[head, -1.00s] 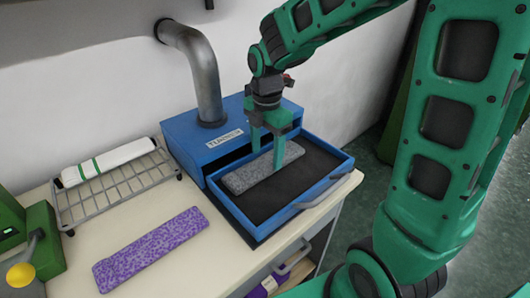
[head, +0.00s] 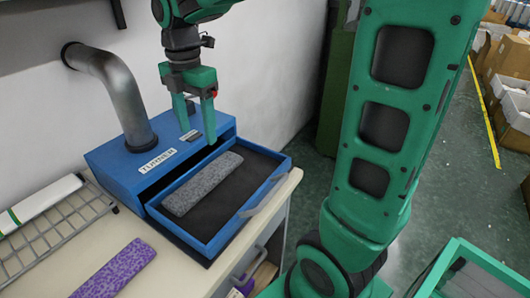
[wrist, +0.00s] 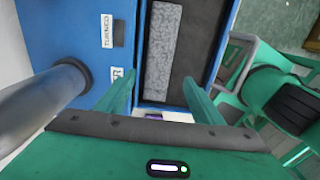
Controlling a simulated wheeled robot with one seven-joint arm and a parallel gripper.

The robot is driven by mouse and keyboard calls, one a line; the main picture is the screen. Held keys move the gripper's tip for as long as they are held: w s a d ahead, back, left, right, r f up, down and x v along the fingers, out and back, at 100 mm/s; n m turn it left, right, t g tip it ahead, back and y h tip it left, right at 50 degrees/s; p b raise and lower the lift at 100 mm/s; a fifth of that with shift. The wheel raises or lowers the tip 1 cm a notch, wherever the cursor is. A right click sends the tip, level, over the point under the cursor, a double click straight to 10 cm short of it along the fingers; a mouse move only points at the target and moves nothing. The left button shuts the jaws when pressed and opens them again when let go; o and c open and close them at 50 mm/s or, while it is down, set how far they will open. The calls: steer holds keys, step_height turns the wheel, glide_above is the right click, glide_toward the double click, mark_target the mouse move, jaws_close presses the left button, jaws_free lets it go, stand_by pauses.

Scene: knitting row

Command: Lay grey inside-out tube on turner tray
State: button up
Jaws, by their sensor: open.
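The grey speckled tube (head: 202,183) lies flat on the dark floor of the turner tray, along its left side. The blue turner tray (head: 226,232) is pulled out from the blue box labelled TURNER (head: 120,168). My gripper (head: 198,138) is open and empty, above the tray and apart from the tube. In the wrist view the tube (wrist: 163,50) lies in the tray beyond my spread fingers (wrist: 158,98). No part of the tube is between the fingers.
A purple speckled tube (head: 115,270) lies on the table. A wire rack (head: 60,232) holds a white tube with a green stripe (head: 38,200). A metal pipe (head: 118,95) rises from the box. A green-framed crate (head: 470,262) stands at the lower right.

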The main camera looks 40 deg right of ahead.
steer(key=s+d+f+m, duration=0.1)
steer(key=s+d+m, duration=0.4)
steer(key=m, duration=0.1)
steer(key=s+d+f+m, duration=0.2)
steer(key=s+d+m, duration=0.3)
steer(key=s+m, duration=0.1)
steer(key=s+d+f+m, duration=0.2)
steer(key=s+d+m, duration=0.3)
steer(key=m, duration=0.3)
steer(key=shift+s+d+f, duration=0.1)
steer(key=shift+s+f, duration=0.05)
steer(key=shift+s, duration=0.05)
steer(key=s+d+f+m, duration=0.2)
steer(key=s+f+m, duration=0.1)
steer(key=s+m, duration=0.4)
steer(key=shift+m, duration=0.5)
steer(key=shift+f, duration=0.1)
steer(key=shift+w+d+f, duration=0.1)
steer(key=shift+w+f, duration=0.15)
steer(key=shift+w, duration=0.4)
